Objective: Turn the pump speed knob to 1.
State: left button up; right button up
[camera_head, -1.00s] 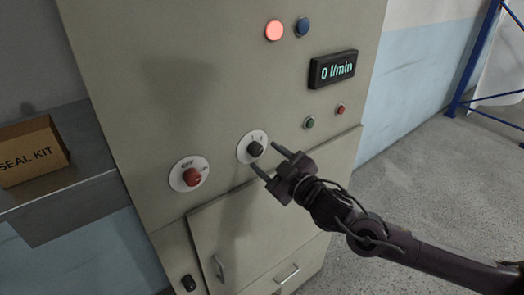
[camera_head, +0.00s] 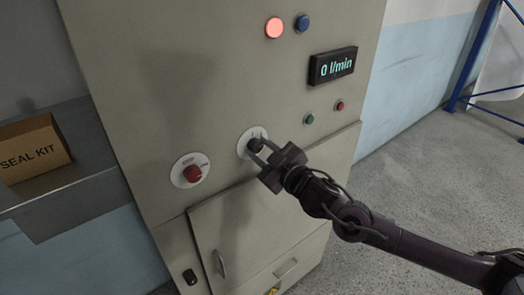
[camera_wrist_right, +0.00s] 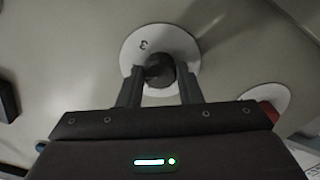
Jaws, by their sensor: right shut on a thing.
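The black pump speed knob (camera_head: 254,146) sits on a round white dial (camera_head: 243,151) on the cabinet front. My right gripper (camera_head: 258,149) has its two fingers on either side of the knob and is shut on it. In the right wrist view the knob (camera_wrist_right: 159,70) is between the fingers (camera_wrist_right: 160,82), and a 3 shows on the dial (camera_wrist_right: 132,52). The other dial marks and the knob's pointer are hidden or too small to read. The display (camera_head: 333,66) reads 0 l/min. My left gripper is not in view.
A red knob (camera_head: 193,174) on its own white dial is to the left. A lit red lamp (camera_head: 274,28) and a blue one (camera_head: 303,24) are above. Small green (camera_head: 308,119) and red (camera_head: 340,106) buttons are to the right. A seal kit box (camera_head: 32,150) stands on a shelf.

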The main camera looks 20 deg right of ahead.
jog(key=shift+f, duration=0.1)
jog(key=n+b, duration=0.4)
jog(key=n, duration=0.1)
jog(key=shift+f, duration=0.15)
jog(key=n+b, duration=0.4)
jog(key=shift+n, duration=0.3)
jog(key=shift+r+n+b, duration=0.2)
jog(key=shift+n+b, duration=0.85)
jog(key=shift+n, duration=0.15)
jog(key=o, duration=1)
jog(key=shift+s, duration=0.1)
